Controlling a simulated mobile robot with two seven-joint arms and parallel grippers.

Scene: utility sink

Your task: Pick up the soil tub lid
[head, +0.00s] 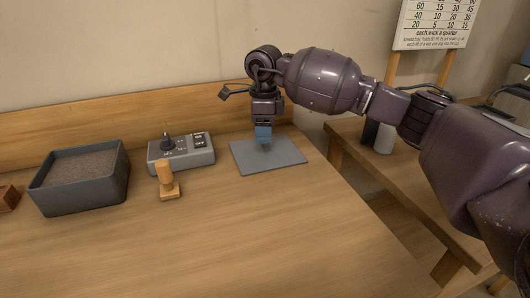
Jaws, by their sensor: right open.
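The soil tub lid (290,155) is a flat blue-grey square lying on the wooden bench near its right edge. My right gripper (264,145) points straight down over the middle of the lid, with its blue-tipped fingers very close to the surface. It is open; whether the fingers touch the lid or straddle a handle is too small to tell. The soil tub (85,194) is a dark grey box full of brown soil, standing uncovered at the left of the bench. My left gripper is out of view.
A grey control box (181,152) with a black knob stands between tub and lid. A wooden stamp-like tool (168,182) stands in front of it. A brown block (7,198) sits at the far left. The bench front is clear. A lower bench (400,180) stands right.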

